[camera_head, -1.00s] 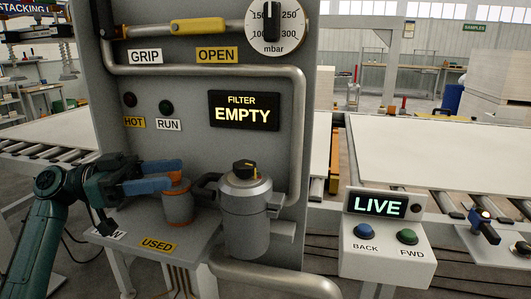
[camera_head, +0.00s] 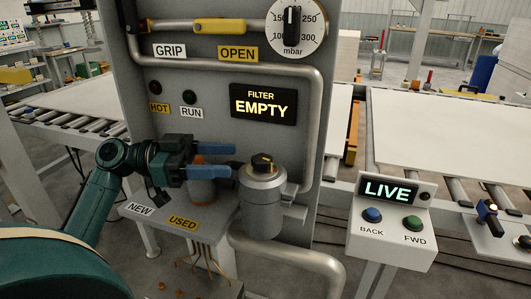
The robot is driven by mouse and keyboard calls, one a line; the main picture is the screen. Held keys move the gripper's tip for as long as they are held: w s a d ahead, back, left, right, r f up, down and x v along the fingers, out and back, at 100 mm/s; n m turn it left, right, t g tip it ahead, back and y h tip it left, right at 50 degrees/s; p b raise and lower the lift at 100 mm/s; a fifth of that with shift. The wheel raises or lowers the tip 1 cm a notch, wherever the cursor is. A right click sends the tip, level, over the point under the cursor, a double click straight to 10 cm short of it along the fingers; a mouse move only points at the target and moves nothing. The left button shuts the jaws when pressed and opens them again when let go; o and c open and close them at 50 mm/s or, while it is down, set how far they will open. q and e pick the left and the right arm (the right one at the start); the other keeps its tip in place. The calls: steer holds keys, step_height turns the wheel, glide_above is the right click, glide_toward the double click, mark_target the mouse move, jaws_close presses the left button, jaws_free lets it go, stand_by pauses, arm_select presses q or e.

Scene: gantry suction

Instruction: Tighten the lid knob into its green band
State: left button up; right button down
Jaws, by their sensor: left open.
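The lid knob (camera_head: 262,160) is a dark knob with a small yellow mark, on top of the grey metal filter canister (camera_head: 264,212). I cannot make out a green band around it. My left gripper (camera_head: 234,161) is open, its two blue fingers pointing right, with the tips close to the left side of the lid. I cannot tell whether they touch it. An orange and grey filter cartridge (camera_head: 203,190) stands on the shelf below and behind the fingers, its top hidden by them. My right gripper is out of view.
The shelf (camera_head: 207,212) carries NEW and USED labels. The FILTER display (camera_head: 263,104) reads EMPTY. A thick grey pipe (camera_head: 314,130) runs down to the right of the canister. A control box (camera_head: 391,240) with a LIVE display, BACK and FWD buttons stands at the right.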

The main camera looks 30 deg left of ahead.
mark_target(262, 157)
arm_select(q)
steer(key=p+x, duration=0.1)
steer(key=x, duration=0.5)
steer(key=shift+w+d+r+p, duration=0.15)
steer(key=shift+p, duration=0.25)
steer(key=shift+x, duration=0.8)
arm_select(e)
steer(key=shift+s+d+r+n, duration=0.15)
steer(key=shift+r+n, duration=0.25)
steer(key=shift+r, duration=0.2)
arm_select(q)
steer(key=shift+c, duration=0.3)
steer(key=c, duration=0.9)
steer(key=m+g+b, duration=0.1)
steer(key=b, duration=0.1)
steer(key=f+m+g+h+b, duration=0.1)
steer(key=b, duration=0.2)
steer(key=shift+g, duration=0.4)
steer(key=m+g+h+b, duration=0.1)
steer(key=m+g+b, duration=0.1)
steer(key=g, duration=0.1)
steer(key=shift+r, duration=0.2)
steer(key=shift+r+m+g+h+b, duration=0.15)
steer(key=shift+m+g+h+b, duration=0.2)
steer(key=shift+m+g, duration=0.4)
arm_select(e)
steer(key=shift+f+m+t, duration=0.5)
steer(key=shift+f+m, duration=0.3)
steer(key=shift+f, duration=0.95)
